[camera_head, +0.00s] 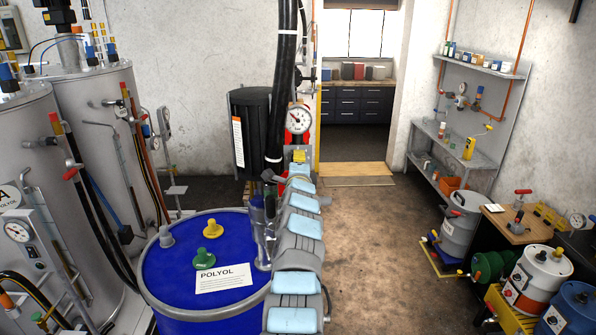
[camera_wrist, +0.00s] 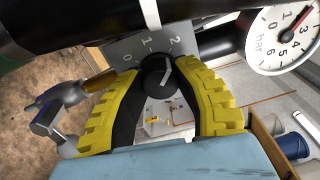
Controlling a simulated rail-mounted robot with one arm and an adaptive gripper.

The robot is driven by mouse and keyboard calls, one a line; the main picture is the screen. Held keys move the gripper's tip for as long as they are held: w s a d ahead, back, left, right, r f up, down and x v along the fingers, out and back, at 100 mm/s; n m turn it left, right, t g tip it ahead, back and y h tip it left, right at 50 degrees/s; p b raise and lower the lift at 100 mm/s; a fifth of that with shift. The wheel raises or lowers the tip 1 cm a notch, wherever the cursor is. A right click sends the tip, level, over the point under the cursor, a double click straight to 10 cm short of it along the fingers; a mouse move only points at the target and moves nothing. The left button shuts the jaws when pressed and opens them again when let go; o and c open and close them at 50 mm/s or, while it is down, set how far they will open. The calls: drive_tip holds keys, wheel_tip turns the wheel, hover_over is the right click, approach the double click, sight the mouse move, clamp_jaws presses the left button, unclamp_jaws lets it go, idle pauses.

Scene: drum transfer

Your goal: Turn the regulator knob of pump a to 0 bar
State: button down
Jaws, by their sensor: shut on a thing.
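In the wrist view, the black regulator knob (camera_wrist: 156,78) sits on a grey plate (camera_wrist: 126,46) marked 0, 1 and 2. A pale line shows on its face, but I cannot tell for sure which mark it indicates. My gripper (camera_wrist: 158,70) has its yellow, black-lined fingers closed around the knob from both sides. In the head view, a round gauge (camera_head: 298,120) stands beyond my arm; the knob and fingertips cannot be made out there.
A blue POLYOL drum (camera_head: 165,265) stands left of my arm. A black cylinder (camera_head: 250,130) and hoses (camera_head: 281,90) rise beside the gauge. Steel tanks (camera_head: 30,150) fill the left. Shelves (camera_head: 450,143) and containers line the right. The floor (camera_head: 375,235) between is clear.

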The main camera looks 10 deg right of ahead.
drive_tip(key=n+b, duration=0.1)
drive_tip(key=n, duration=0.1)
drive_tip(key=n+b, duration=0.3)
drive_tip(key=b, duration=0.1)
drive_tip(key=shift+d+f+n, duration=0.15)
drive_tip(key=shift+f+n, duration=0.15)
drive_tip(key=shift+n, duration=0.1)
drive_tip(key=n+b, duration=0.3)
drive_tip(key=shift+n+y, duration=0.3)
drive_tip(key=shift+n, duration=0.1)
drive_tip(key=n+b, duration=0.2)
drive_tip(key=n, duration=0.2)
drive_tip(key=shift+r+n, duration=0.15)
drive_tip(key=shift+n, duration=0.25)
drive_tip(key=shift+n+b, duration=0.75)
drive_tip(key=shift+n, duration=1.25)
drive_tip(key=c, duration=0.7)
unclamp_jaws()
drive_tip(key=shift+r, duration=0.1)
drive_tip(key=shift+y, duration=0.3)
